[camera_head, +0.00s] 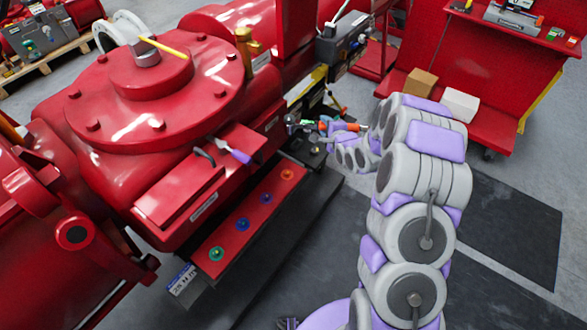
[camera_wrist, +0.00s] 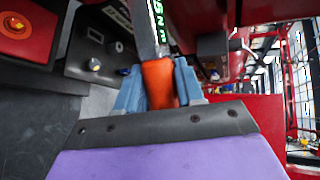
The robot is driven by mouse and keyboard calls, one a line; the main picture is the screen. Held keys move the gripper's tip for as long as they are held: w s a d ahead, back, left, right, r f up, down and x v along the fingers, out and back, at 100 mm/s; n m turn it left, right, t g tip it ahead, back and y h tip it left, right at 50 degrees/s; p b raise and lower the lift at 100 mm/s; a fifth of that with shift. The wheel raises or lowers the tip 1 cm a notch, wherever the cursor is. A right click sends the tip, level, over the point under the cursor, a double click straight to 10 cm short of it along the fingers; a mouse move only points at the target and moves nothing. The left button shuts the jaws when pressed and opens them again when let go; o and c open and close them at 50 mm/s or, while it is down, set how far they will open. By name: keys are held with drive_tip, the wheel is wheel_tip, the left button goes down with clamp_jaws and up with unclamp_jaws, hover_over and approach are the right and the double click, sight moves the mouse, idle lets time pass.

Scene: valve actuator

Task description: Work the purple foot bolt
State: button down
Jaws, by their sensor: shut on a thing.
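My gripper (camera_wrist: 160,85) is shut on the orange handle (camera_wrist: 158,80) of a tool with a flat grey metal shaft that runs up out of the wrist view. In the head view the orange-handled tool (camera_head: 327,125) is beside the red machine, above and right of the foot panel. The purple foot bolt (camera_head: 270,198) sits on the sloping red foot panel (camera_head: 228,237), between a blue bolt (camera_head: 242,224) and an orange bolt (camera_head: 287,174). My gripper is apart from the purple bolt. The purple bolt cannot be made out in the wrist view.
A green bolt (camera_head: 216,254) is at the panel's near end. A purple-handled tool (camera_head: 236,154) lies on the red ledge above the panel. A red cart (camera_head: 491,110) with boxes stands at the right. Dark floor mats lie below.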

drive_tip(key=s+a+f+n+g+y, duration=0.1)
drive_tip(key=a+f+n+y, duration=0.1)
drive_tip(key=f, duration=0.4)
drive_tip(key=s+a+f+n+g+y+p, duration=0.1)
drive_tip(key=s+a+f+n+y, duration=0.1)
drive_tip(key=a+f, duration=0.3)
drive_tip(key=s+a+f+n+g+y+p, duration=0.1)
drive_tip(key=a+f, duration=0.3)
drive_tip(key=f, duration=0.4)
drive_tip(key=shift+s+a+f+n+g+y, duration=0.1)
drive_tip(key=shift+s+f+n+g+y, duration=0.3)
drive_tip(key=shift+s+n+g+y, duration=0.35)
drive_tip(key=f, duration=0.1)
drive_tip(key=d+f+b, duration=0.1)
drive_tip(key=shift+w+d+f+t, duration=0.1)
drive_tip(key=shift+d+f+t, duration=0.05)
drive_tip(key=shift+f+t, duration=0.15)
drive_tip(key=shift+a+f, duration=0.15)
drive_tip(key=shift+a, duration=0.45)
drive_tip(key=shift+d, duration=0.6)
drive_tip(key=shift+a, duration=0.1)
